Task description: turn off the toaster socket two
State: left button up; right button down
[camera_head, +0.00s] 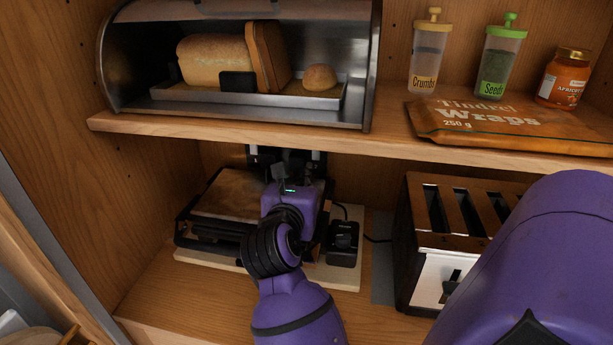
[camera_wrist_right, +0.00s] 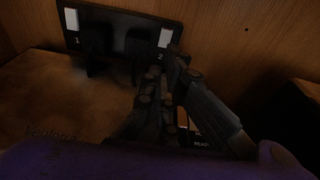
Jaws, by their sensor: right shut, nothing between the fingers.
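A dark double socket panel (camera_wrist_right: 120,32) is on the back wall in the wrist view. It has a white switch marked 1 (camera_wrist_right: 71,19) at left and a white switch marked 2 (camera_wrist_right: 165,38) at right. Dark plugs sit between the switches. My right gripper (camera_wrist_right: 164,65) is shut and empty, with its fingertips just below switch 2 in the picture; I cannot tell whether they touch it. In the head view the right gripper (camera_head: 281,172) hides most of the panel (camera_head: 257,155). The toaster (camera_head: 430,265) stands to the right. My left gripper is not in view.
A sandwich press (camera_head: 228,194) on a pale board sits under my right wrist, with a small black box (camera_head: 343,243) beside it. The upper shelf (camera_head: 240,135) is close above my gripper. It bears a bread bin (camera_head: 360,60), jars and a wraps packet (camera_head: 500,122).

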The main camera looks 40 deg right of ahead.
send_near(314, 160)
jog(key=x, duration=0.4)
jog(key=shift+w+d+f+p, duration=0.15)
jog(key=shift+d+p, duration=0.05)
jog(key=shift+p, duration=0.15)
jog(key=shift+w+d+f, duration=0.2)
jog(key=shift+w+d, duration=0.15)
jog(key=shift+d, duration=0.1)
jog(key=shift+w, duration=0.1)
